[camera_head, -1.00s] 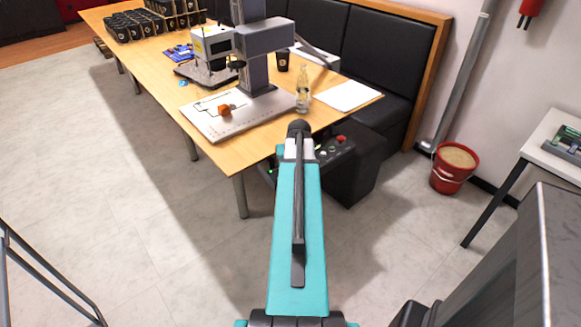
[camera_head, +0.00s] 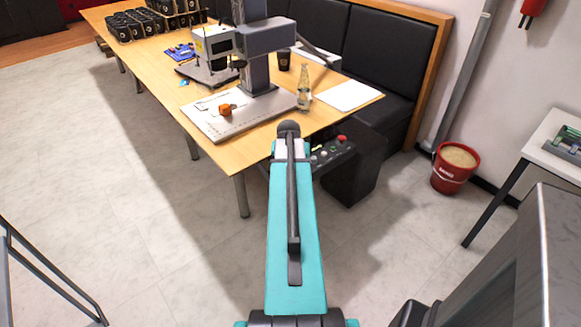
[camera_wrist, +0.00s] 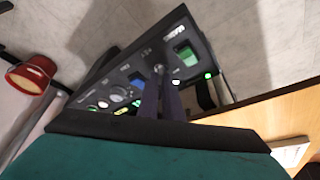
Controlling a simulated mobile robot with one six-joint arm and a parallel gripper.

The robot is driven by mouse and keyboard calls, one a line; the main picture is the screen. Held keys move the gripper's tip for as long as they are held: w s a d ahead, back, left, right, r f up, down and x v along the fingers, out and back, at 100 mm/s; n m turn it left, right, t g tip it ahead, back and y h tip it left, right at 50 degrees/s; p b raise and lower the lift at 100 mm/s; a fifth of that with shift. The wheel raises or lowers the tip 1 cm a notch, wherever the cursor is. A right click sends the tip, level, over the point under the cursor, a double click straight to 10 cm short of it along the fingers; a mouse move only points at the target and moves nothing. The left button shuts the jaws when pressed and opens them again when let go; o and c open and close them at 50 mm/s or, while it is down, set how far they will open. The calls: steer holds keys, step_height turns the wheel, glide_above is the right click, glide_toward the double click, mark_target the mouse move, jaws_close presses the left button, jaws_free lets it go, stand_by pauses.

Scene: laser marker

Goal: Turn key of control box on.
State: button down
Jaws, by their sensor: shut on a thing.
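The black control box (camera_head: 351,160) stands on the floor beside the table end, with buttons and a red emergency button (camera_head: 342,138) on its top. The wrist view shows its panel (camera_wrist: 140,60) tilted, with a lit green switch (camera_wrist: 187,57), several small lights and a silver round key switch (camera_wrist: 158,70). My gripper (camera_wrist: 161,82) reaches over the panel. Its two dark fingers are close together at the key switch and shut on the key, which is mostly hidden between them. In the head view my arm hides the gripper and part of the box.
The wooden table (camera_head: 262,133) carries the laser marker (camera_head: 255,60), an orange piece (camera_head: 226,109), a glass bottle (camera_head: 304,88) and white paper (camera_head: 350,96). A red bucket (camera_head: 455,168) stands on the floor at right.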

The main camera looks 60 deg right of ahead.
steer(key=shift+w+a+f, duration=0.1)
steer(key=shift+w+a, duration=0.05)
steer(key=shift+a, duration=0.15)
steer(key=c, duration=1.9)
jaws_free()
steer(key=shift+c, duration=0.2)
steer(key=shift+d, duration=0.1)
steer(key=v, duration=1.4)
steer(key=shift+b, duration=0.35)
steer(key=shift+d, duration=0.15)
